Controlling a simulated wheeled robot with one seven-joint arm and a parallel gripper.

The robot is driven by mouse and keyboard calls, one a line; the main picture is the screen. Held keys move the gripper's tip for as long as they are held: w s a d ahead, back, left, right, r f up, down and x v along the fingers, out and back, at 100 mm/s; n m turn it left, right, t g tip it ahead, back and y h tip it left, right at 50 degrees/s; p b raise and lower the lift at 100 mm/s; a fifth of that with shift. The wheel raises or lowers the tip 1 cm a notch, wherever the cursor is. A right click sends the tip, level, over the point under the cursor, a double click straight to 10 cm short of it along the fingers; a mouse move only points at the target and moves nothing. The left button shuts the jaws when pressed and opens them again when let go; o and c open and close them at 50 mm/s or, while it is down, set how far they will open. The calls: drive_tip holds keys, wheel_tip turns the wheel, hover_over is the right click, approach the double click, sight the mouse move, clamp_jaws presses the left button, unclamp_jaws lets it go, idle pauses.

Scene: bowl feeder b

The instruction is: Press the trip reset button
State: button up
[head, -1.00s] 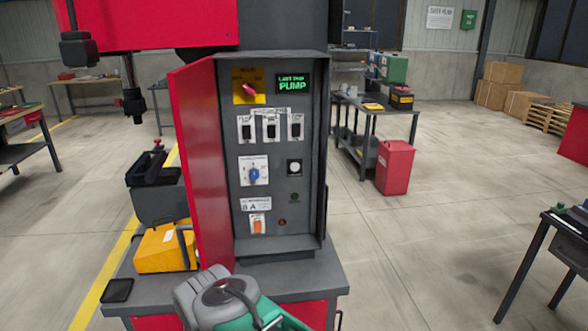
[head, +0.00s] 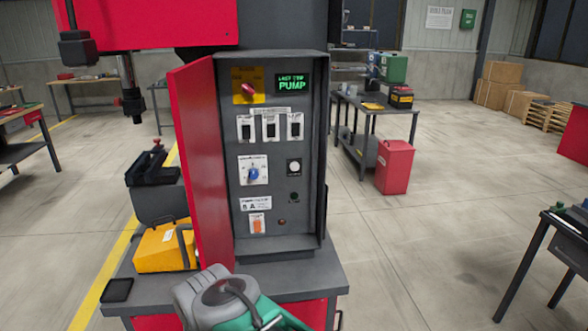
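The control panel (head: 274,205) stands open in the middle of the head view, inside a dark grey cabinet with its red door (head: 200,150) swung out to the left. A white round button (head: 294,167) sits at the right of the panel, with a small dark green round piece (head: 294,197) below it and a small dull red one (head: 282,222) lower left. The labels are too small to tell which is the trip reset. A green display (head: 294,83) reads "LAST TRIP PUMP". My gripper is not in view.
The panel also holds a red rotary handle on a yellow plate (head: 248,86), three switches (head: 270,128), a blue knob (head: 253,174) and an orange rocker (head: 257,225). A yellow case (head: 160,250) and dark tablet (head: 117,290) lie on the left ledge.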

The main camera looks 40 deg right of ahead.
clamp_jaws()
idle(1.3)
